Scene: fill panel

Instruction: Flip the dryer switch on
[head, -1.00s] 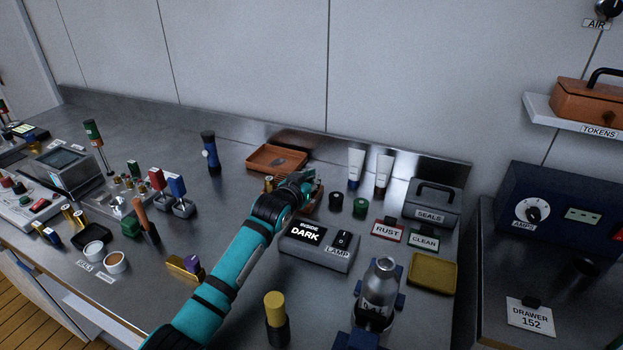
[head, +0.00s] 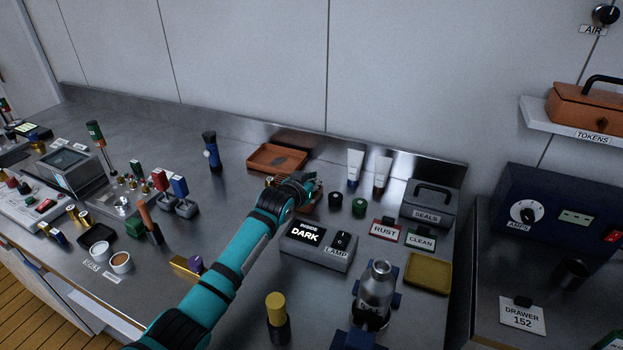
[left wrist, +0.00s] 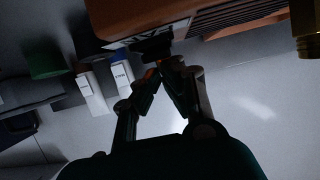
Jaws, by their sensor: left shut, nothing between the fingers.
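An orange vented box (left wrist: 150,14), which looks like the dryer, fills the top of the left wrist view. Its white label appears upside down and I cannot read it fully. In the head view my left gripper (head: 307,182) mostly hides this box (head: 308,205) behind the lamp box. My left gripper (left wrist: 163,68) is shut and empty, its tips at the box's labelled edge by a small dark part that may be the switch. I cannot tell whether the tips touch it or which way it is set. My right gripper is not in view.
The lamp box (head: 318,257) with a black switch and a "DARK" display stands just in front. An open orange tray (head: 276,158) lies behind.

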